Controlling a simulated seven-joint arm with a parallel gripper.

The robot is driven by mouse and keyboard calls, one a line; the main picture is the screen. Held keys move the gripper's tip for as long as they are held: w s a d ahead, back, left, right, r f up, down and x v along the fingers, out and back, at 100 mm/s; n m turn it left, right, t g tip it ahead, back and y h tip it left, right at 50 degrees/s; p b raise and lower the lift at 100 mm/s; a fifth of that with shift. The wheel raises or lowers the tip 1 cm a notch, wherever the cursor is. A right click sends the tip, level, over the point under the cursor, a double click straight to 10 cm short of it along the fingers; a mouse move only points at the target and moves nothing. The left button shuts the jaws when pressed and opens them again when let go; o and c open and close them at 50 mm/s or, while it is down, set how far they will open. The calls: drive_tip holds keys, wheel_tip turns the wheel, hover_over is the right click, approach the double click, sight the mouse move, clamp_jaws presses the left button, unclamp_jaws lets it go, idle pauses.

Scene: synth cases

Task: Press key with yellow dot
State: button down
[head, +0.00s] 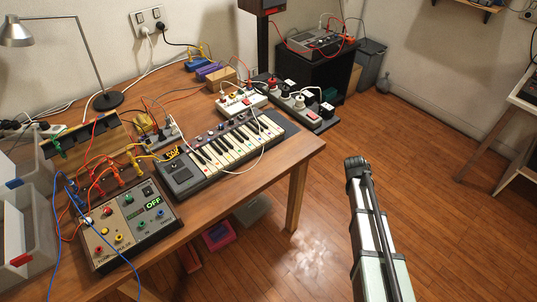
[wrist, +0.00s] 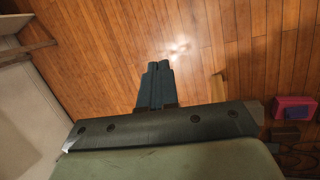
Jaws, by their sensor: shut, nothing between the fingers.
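A small keyboard (head: 228,155) lies on the wooden table in the head view, with white and black keys and a speaker panel at its left end. Small coloured dots show on the white keys, but they are too small for me to tell surely which one is yellow. A white cable loops over the right part of the keys. My gripper (wrist: 158,68) shows in the wrist view, its two dark fingers together and empty, above the wooden floor. The keyboard is not in the wrist view. In the head view my arm stands right of the table, apart from the keyboard.
A control box (head: 128,226) reading OFF, with cables, stands left of the keyboard. A white device (head: 241,103) and a power strip (head: 297,104) stand behind it. A lamp (head: 107,99) is at the back left. A pink bin (wrist: 293,107) is on the floor.

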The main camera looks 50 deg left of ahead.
drive_tip(key=s+a+r+n+t+y, duration=0.2)
drive_tip(key=s+a+r+n, duration=0.2)
drive_tip(key=a+r, duration=1.05)
drive_tip(key=s+a+r+n+t+y, duration=0.1)
drive_tip(key=s+a+r+n+t, duration=0.3)
drive_tip(key=a+r, duration=1.1)
drive_tip(key=n, duration=0.4)
hover_over(227, 159)
drive_tip(key=shift+y, duration=0.4)
drive_tip(key=shift+f, duration=4.4)
drive_tip(key=shift+f, duration=0.2)
